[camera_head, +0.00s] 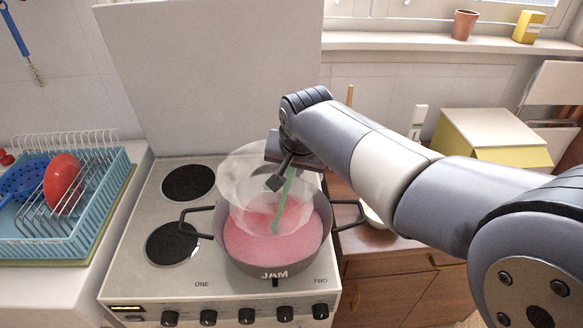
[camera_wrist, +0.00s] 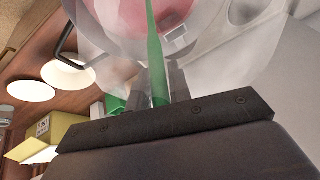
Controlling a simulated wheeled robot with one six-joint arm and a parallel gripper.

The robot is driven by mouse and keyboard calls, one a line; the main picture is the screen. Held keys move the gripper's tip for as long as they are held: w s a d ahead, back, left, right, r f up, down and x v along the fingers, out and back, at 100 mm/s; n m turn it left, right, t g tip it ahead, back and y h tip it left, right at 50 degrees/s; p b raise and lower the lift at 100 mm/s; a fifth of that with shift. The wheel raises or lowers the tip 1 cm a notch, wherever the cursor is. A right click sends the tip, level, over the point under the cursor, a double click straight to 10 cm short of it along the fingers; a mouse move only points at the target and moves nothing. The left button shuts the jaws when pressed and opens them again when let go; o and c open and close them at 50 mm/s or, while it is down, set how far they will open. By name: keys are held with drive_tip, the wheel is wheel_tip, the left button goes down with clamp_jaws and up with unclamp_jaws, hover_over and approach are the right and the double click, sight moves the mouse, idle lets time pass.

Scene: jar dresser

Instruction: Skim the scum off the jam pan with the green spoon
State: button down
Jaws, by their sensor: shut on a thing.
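The jam pan (camera_head: 262,268) stands on the front right of the stove, with pink jam (camera_head: 250,243) in it and "JAM" on its front. My gripper (camera_head: 282,176) is above the pan, shut on the green spoon (camera_head: 285,205). The spoon slants down, its lower end at the pink jam; whether it is dipped in is hard to tell. Pale see-through steam or haze lies over the pan and blurs the surface, so I cannot make out scum. In the wrist view the green spoon (camera_wrist: 155,60) runs between the fingers toward the pink jam (camera_wrist: 125,12).
Two bare hotplates (camera_head: 172,244) are on the stove's left. A blue dish rack (camera_head: 95,205) with a red plate (camera_head: 62,183) stands left of the stove. A wooden dresser (camera_head: 400,262) is at the right, with a yellow box (camera_head: 490,137) behind my arm. Pan handles (camera_head: 347,213) stick out sideways.

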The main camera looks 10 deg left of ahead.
drive_tip(key=shift+r, duration=0.1)
wheel_tip(320, 180, up, 14)
drive_tip(key=p, duration=1)
drive_tip(key=shift+f+p, duration=0.25)
drive_tip(key=shift+p, duration=0.15)
drive_tip(key=shift+f, duration=0.1)
